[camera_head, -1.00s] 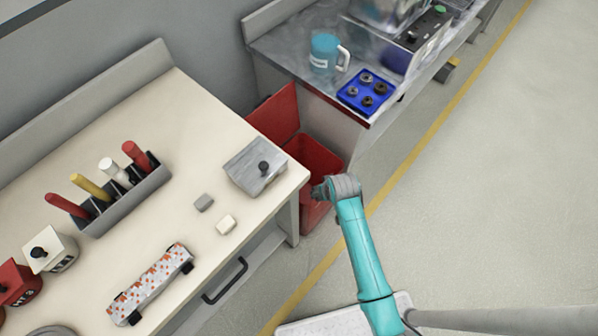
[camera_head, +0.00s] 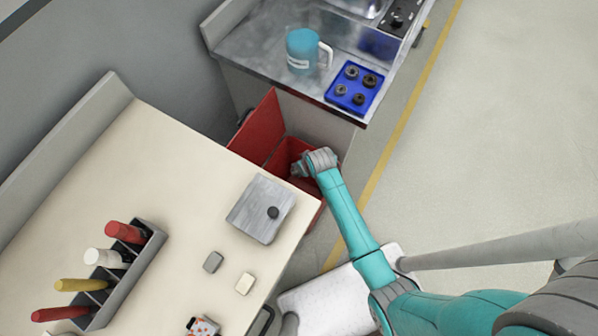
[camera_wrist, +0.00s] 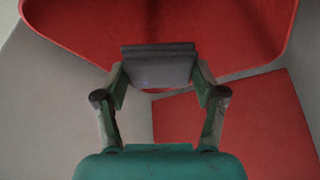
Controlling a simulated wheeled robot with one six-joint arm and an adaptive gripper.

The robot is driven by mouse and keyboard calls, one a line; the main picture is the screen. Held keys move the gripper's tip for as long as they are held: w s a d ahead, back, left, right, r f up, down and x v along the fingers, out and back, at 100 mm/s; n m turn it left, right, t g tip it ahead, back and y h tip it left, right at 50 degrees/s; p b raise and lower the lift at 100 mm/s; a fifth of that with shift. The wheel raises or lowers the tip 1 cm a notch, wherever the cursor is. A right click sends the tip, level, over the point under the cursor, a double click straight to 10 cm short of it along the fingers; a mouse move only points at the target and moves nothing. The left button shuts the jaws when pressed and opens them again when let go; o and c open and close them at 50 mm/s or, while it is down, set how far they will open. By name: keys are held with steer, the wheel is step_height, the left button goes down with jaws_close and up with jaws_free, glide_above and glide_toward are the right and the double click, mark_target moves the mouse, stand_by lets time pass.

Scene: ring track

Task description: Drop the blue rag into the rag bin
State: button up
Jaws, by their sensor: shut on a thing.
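The red rag bin (camera_head: 286,150) stands on the floor in the gap between two benches, with its red lid (camera_head: 262,126) raised. My gripper (camera_head: 299,169) is over the bin's opening and hides part of it. In the wrist view my gripper (camera_wrist: 159,64) is shut on a dark grey-blue thing, seemingly the blue rag (camera_wrist: 160,70), held flat between the fingertips. The red bin (camera_wrist: 250,25) fills the top of that view behind it, and a red panel shows at lower right. I see no other rag.
The cream bench (camera_head: 150,190) is close on the left, with a metal box (camera_head: 262,208) near its corner and a tool holder (camera_head: 135,270). The back bench (camera_head: 262,50) carries a blue jug (camera_head: 301,48) and a blue tray (camera_head: 354,88). Open floor lies right.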

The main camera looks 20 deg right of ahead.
steer(key=shift+f, duration=1.5)
steer(key=o, duration=1.3)
steer(key=shift+r, duration=0.1)
steer(key=v, duration=1.1)
steer(key=shift+s+r, duration=0.25)
steer(key=shift+r, duration=0.1)
